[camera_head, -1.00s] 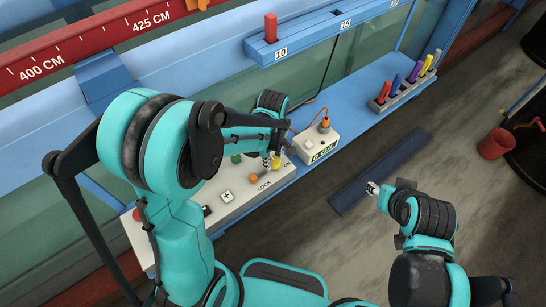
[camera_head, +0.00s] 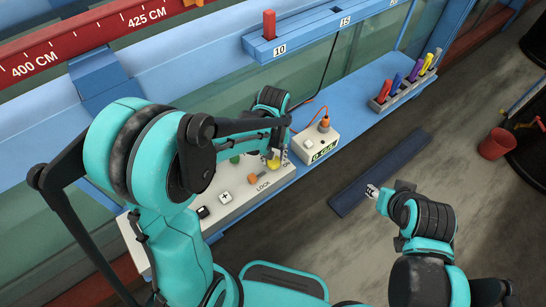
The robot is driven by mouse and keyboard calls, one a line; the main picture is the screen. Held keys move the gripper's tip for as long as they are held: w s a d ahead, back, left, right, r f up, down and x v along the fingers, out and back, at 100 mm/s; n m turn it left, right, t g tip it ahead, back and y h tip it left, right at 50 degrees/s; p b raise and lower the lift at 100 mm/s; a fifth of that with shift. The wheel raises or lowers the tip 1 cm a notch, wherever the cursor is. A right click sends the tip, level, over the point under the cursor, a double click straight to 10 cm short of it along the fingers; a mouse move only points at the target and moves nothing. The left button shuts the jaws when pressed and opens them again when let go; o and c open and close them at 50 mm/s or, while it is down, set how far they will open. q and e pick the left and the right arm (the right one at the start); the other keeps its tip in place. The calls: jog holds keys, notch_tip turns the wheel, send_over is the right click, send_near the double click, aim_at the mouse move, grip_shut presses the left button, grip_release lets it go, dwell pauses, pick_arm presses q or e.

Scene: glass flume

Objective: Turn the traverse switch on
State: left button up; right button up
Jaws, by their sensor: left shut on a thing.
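My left gripper (camera_head: 277,158) is at the right end of the pale control panel (camera_head: 238,206), next to the ON label. It is shut on a yellow part there, which I take as the traverse switch (camera_head: 272,164). The fingers and the arm hide much of the switch, so its exact position is unclear. My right gripper (camera_head: 373,191) is away from the panel, over the dark blue strip on the floor. Its fingertips are small in view, and I cannot tell whether they are open.
The panel also carries an orange knob (camera_head: 254,178) near LOCK, a plus button (camera_head: 225,197) and a green button. A white box (camera_head: 316,142) with a display and orange cable stands right of the panel. A rack (camera_head: 398,92) holds several coloured pens. A red bucket (camera_head: 495,143) stands at right.

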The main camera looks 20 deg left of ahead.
aim_at(275, 159)
pick_arm(q)
jog(key=m, duration=0.4)
jog(key=shift+d+m+b, duration=0.1)
jog(key=shift+m+b, duration=0.2)
jog(key=shift+m, duration=1.7)
jog(key=shift+d, duration=0.1)
jog(key=o, duration=1.2)
jog(key=shift+c, duration=0.2)
notch_tip(275, 159, up, 12)
